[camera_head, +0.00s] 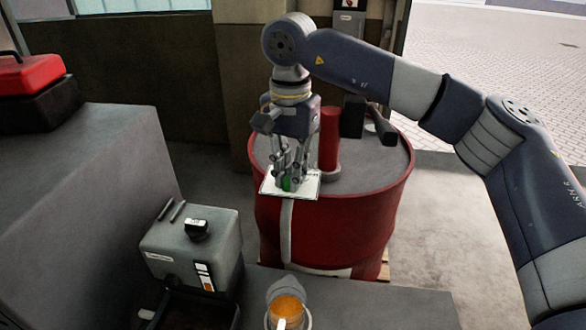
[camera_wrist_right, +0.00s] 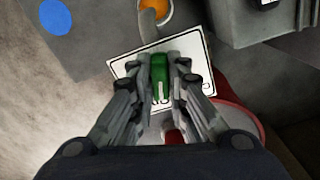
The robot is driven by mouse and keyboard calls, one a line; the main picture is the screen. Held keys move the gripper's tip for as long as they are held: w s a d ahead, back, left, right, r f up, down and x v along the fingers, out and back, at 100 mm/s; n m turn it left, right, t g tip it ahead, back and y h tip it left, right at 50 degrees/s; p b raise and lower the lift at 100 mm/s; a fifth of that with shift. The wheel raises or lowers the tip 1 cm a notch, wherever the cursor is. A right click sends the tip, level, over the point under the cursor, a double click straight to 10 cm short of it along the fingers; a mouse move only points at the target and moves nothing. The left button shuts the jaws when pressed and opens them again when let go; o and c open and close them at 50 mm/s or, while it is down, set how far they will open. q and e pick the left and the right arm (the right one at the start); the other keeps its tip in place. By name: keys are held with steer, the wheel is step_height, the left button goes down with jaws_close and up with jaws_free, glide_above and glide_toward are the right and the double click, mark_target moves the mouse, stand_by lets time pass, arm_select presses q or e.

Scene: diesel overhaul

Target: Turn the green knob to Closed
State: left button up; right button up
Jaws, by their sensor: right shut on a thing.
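The green knob (camera_head: 288,184) sits on a white label plate (camera_head: 309,186) at the front edge of the red drum's top. In the right wrist view the knob (camera_wrist_right: 159,75) stands between my right fingers, with a white mark on its near end. My right gripper (camera_wrist_right: 160,80) points down and is shut on the knob; it also shows in the head view (camera_head: 289,178). The plate (camera_wrist_right: 190,45) has a black border, and its wording is mostly covered by my fingers or too small to read. My left gripper is not in view.
The red drum (camera_head: 335,225) carries a red upright cylinder (camera_head: 329,140) and a black pump-like part (camera_head: 353,117) behind my gripper. A grey box with a black knob (camera_head: 196,229) and a cup of orange liquid (camera_head: 287,308) stand in front. A grey cabinet (camera_head: 90,180) is at left.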

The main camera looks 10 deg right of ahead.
steer(key=n+p, duration=0.1)
steer(key=n, duration=0.4)
steer(key=shift+a+n, duration=0.1)
steer(key=shift+n, duration=0.3)
steer(key=n+p, duration=0.1)
steer(key=n, duration=0.4)
steer(key=shift+a+n, duration=0.1)
steer(key=shift+n, duration=0.3)
steer(key=o, duration=1.5)
steer(key=shift+o, duration=0.2)
step_height(320, 180, up, 7)
steer(key=p, duration=0.5)
steer(key=shift+r, duration=0.1)
steer(key=shift+w, duration=0.1)
